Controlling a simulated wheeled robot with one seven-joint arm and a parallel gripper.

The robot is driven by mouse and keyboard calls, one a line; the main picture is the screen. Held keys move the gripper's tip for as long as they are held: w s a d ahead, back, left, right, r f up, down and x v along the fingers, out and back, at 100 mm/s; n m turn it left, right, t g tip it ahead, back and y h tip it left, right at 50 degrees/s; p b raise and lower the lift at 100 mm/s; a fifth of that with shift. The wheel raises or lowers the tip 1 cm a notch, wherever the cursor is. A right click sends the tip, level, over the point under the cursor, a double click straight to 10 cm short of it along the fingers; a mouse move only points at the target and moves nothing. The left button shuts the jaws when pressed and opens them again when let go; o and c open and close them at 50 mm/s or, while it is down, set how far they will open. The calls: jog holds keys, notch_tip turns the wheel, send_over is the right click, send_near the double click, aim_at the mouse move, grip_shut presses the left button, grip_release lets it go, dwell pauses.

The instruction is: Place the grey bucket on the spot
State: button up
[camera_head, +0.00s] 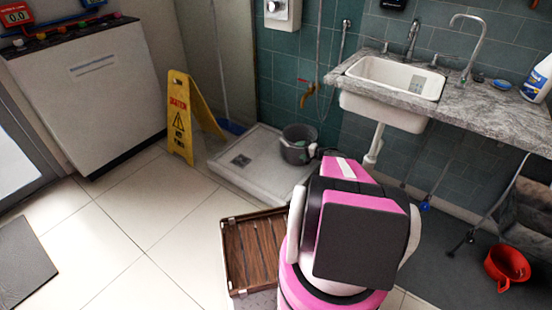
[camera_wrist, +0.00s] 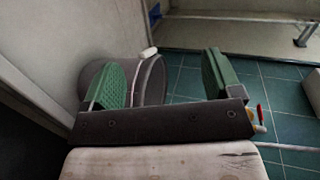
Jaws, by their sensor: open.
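The grey bucket (camera_head: 297,150) stands upright in the white shower tray (camera_head: 238,178), near its right side. My gripper (camera_head: 320,153) is at the bucket's right side in the head view, partly hidden by my arm. In the wrist view my gripper (camera_wrist: 162,80) is open, with two green finger pads apart. The bucket (camera_wrist: 152,85) shows there behind and beside the left finger, which overlaps it. The bucket's wall seems to lie between the fingers, but I cannot tell whether they touch it. No clearly marked spot shows.
A yellow warning sign (camera_head: 180,118) stands left of the tray. A wooden slatted mat (camera_head: 252,250) lies beside my base. A sink (camera_head: 396,80) in a stone counter is at the back right.

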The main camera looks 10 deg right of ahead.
jog(key=s+a+r+n+g+h, duration=0.25)
jog(key=s+a+r+g, duration=0.25)
jog(key=s+a+r, duration=0.5)
jog(key=s+a+r+n+g+h, duration=0.2)
jog(key=s+a+r+n+g, duration=0.4)
jog(key=a, duration=0.5)
jog(key=s+a+r+h, duration=0.1)
jog(key=s+r+h, duration=0.4)
jog(key=s, duration=0.4)
jog(key=shift+a+r+h, duration=0.15)
jog(key=shift+r+h, duration=0.2)
jog(key=shift+r, duration=0.2)
